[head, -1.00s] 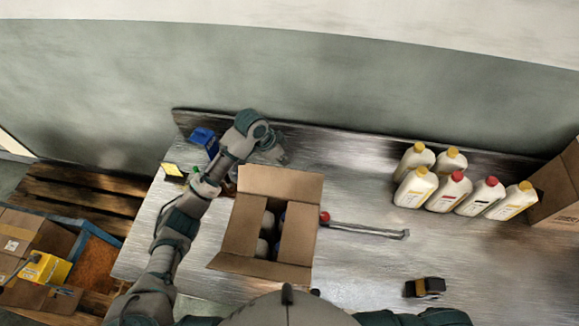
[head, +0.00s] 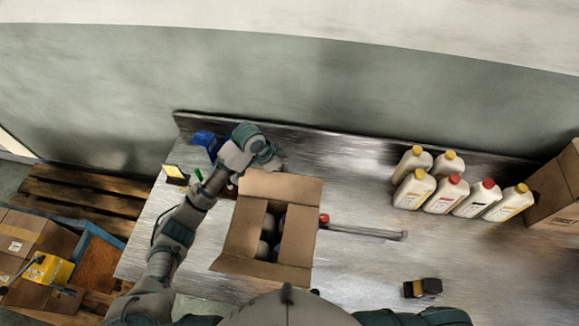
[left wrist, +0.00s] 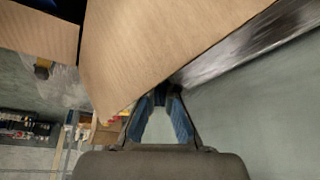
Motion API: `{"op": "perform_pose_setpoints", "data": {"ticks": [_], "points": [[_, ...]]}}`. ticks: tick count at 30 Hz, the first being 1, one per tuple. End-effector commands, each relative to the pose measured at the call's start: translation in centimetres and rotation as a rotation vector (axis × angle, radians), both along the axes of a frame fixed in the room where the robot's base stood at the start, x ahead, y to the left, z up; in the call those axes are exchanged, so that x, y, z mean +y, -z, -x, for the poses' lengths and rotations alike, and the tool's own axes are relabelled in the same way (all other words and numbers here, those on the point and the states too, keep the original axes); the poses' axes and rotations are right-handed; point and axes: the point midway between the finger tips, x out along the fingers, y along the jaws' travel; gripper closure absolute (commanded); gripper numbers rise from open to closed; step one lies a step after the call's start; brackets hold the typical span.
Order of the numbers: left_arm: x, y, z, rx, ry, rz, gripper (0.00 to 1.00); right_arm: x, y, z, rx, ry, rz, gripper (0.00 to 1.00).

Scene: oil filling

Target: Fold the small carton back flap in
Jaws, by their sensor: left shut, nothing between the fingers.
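The small carton (head: 240,236) stands open on the metal table (head: 345,283), with bottles partly visible inside. Its back flap (head: 282,186) is up and out at the far side; the side flaps and front flap are spread outward. My left gripper (head: 272,168) is just behind the back flap, its fingertips partly hidden. In the left wrist view, my left gripper (left wrist: 163,94) is shut and empty, its tips close to the edge of a large cardboard panel (left wrist: 165,45), apparently the back flap. I cannot tell whether they touch. My right gripper is not in view.
Several white bottles (head: 412,190) with yellow or red caps stand at the right. A larger carton (head: 556,185) is at the right edge. A long metal tool (head: 365,231) lies beside the small carton.

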Motion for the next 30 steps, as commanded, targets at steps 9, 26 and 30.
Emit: {"op": "perform_pose_setpoints", "data": {"ticks": [9, 26, 30], "points": [[1.0, 0.4, 5.0, 0.007, 0.003, -0.005, 1.0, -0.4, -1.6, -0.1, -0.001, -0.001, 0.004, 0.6], [2.7, 0.3, 13.3, 0.007, 0.002, -0.005, 1.0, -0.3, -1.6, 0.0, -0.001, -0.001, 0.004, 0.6], [2.9, 0.3, 14.2, 0.007, 0.002, -0.005, 1.0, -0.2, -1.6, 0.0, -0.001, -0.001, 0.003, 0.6]]}}
